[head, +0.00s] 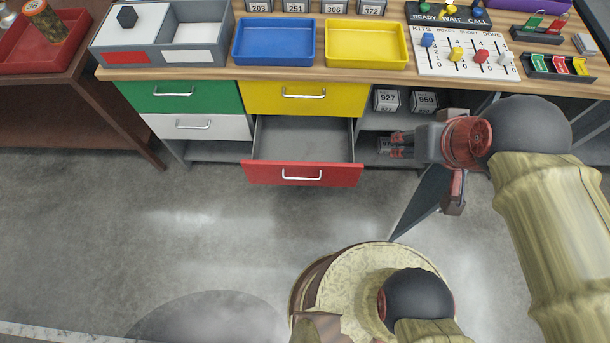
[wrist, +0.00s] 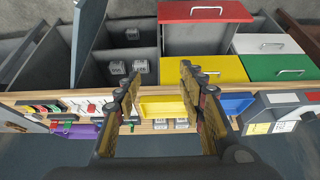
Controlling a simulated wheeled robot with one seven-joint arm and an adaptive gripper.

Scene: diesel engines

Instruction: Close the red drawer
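The red drawer (head: 255,173) is pulled well out below the yellow drawer. Its red front with a pale handle faces the robot, and its grey inside looks empty. In the wrist view, which is turned over, the red drawer (wrist: 205,12) is at the top, right of centre. My gripper (head: 393,145) is to the right of the drawer in the head view, apart from it, pointing left. In the wrist view my gripper (wrist: 158,75) has its two fingers spread wide with nothing between them.
Closed green (head: 170,97), white (head: 197,127) and yellow (head: 300,98) drawers sit nearby. A shelf right of the drawer holds numbered boxes (head: 426,102). A dark panel (head: 420,200) stands out below my gripper. Blue (head: 272,41) and yellow (head: 366,43) trays lie on the worktop. Floor before the drawer is clear.

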